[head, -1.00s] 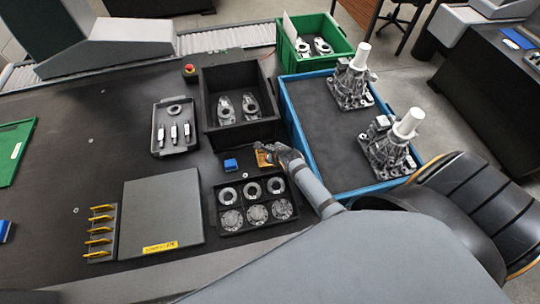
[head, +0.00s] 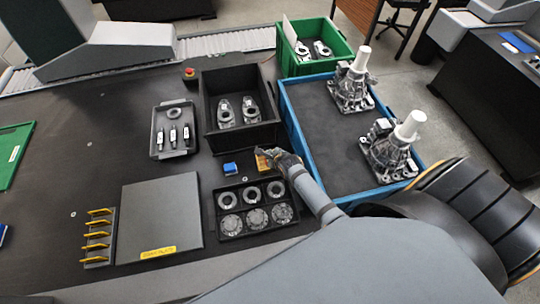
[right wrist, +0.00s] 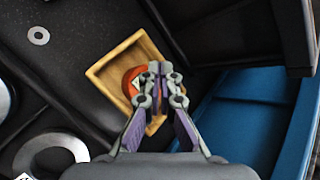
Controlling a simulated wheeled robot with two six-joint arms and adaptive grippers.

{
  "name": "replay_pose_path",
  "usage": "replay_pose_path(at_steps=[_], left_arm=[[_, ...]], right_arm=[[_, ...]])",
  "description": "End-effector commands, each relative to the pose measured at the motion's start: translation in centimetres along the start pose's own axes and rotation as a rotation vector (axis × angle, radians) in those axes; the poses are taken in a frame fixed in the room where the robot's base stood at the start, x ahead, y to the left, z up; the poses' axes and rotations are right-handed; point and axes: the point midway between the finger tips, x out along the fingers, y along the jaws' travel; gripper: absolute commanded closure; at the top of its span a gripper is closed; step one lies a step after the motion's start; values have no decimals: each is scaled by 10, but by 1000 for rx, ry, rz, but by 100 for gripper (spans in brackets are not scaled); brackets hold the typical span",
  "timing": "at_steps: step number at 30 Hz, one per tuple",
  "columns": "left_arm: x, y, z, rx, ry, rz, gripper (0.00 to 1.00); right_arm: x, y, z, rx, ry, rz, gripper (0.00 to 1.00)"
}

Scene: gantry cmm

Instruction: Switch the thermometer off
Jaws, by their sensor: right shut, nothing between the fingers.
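A small wooden tray (head: 262,164) lies on the dark table, left of the blue crate; in the right wrist view (right wrist: 104,74) it is square and raised-edged. An orange-red rounded object with a pale mark (right wrist: 129,82), which may be the thermometer, sits in it, partly hidden by my fingers. Its switch and display cannot be made out. My right gripper (head: 274,154) is over the tray's right side, shut and empty; in the right wrist view its fingertips (right wrist: 160,68) overlap the orange object. Whether they touch it cannot be told. My left gripper is out of view.
A blue crate (head: 297,125) with two metal housings stands right of the tray. A tall black bin (head: 203,105) stands behind it. A blue block (head: 230,168) lies left, and a black tray of rings (head: 216,222) is in front. The table further left has free room.

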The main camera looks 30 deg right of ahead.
Motion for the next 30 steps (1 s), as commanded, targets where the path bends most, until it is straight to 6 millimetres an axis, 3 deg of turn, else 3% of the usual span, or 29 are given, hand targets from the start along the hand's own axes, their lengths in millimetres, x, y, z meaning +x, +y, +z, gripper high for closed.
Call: replay_pose_path(at_steps=[30], left_arm=[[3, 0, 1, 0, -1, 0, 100]], right_arm=[[6, 4, -5, 0, 0, 0, 100]])
